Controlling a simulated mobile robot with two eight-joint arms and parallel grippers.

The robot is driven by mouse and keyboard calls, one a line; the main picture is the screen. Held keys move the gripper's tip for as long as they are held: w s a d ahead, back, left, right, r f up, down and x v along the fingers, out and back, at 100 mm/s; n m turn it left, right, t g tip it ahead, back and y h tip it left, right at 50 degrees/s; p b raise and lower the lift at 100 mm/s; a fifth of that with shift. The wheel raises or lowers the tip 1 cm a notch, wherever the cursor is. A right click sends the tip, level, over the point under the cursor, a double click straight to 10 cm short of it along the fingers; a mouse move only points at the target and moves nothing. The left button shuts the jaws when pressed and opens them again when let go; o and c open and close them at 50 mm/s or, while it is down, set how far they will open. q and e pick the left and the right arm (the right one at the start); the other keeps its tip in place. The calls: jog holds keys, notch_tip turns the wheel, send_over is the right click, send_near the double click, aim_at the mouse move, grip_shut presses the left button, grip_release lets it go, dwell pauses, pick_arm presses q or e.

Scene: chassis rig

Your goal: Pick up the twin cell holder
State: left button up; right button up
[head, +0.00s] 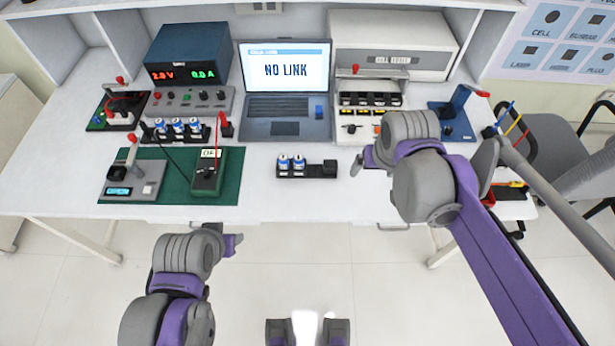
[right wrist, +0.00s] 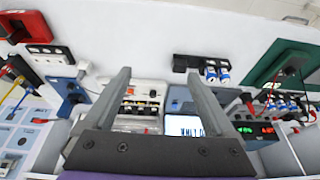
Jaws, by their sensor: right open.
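The twin cell holder (head: 306,168) is a black tray with two blue-and-white cells standing at its left and a black block at its right end. It sits on the white bench in front of the laptop. It also shows in the right wrist view (right wrist: 202,68), above and right of the fingers. My right gripper (head: 362,161) is just right of the holder in the head view, apart from it. In the right wrist view its two fingers (right wrist: 158,76) are spread with nothing between them. My left gripper (head: 235,243) is low, off the bench's front edge; its jaws are unclear.
A laptop (head: 286,92) reading "NO LINK" stands behind the holder. A green mat (head: 172,187) with instruments lies left; a larger holder with several cells (head: 180,130) is behind it. A white panel (head: 370,118) stands right. Bench around the holder is clear.

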aim_at(331, 164)
jog(key=w+a+f+g+b, duration=0.1)
jog(key=w+a+f+b, duration=0.3)
jog(key=w, duration=0.3)
jog(key=w+a+f+g+b, duration=0.1)
jog(key=w+a+f+b, duration=0.2)
jog(key=w+f, duration=0.35)
jog(key=f, duration=0.3)
jog(key=w+f, duration=0.1)
jog(key=f, duration=0.2)
jog(key=w+f, duration=0.1)
jog(key=f, duration=0.3)
jog(key=shift+w+a+b, duration=0.15)
jog(key=shift+a+b, duration=0.05)
jog(key=shift+b, duration=0.2)
grip_shut()
notch_tip(331, 164, up, 10)
jog(key=shift+r+p, duration=0.1)
jog(key=shift+p, duration=0.5)
pick_arm(q)
notch_tip(331, 164, down, 9)
jog(key=shift+s, duration=0.45)
jog(key=shift+f, duration=0.1)
jog(key=shift+g, duration=0.3)
jog(key=shift+s+f+b, duration=0.15)
jog(key=shift+f+b, duration=2.6)
jog(key=shift+f, duration=0.15)
pick_arm(e)
jog(key=shift+f, duration=5.1)
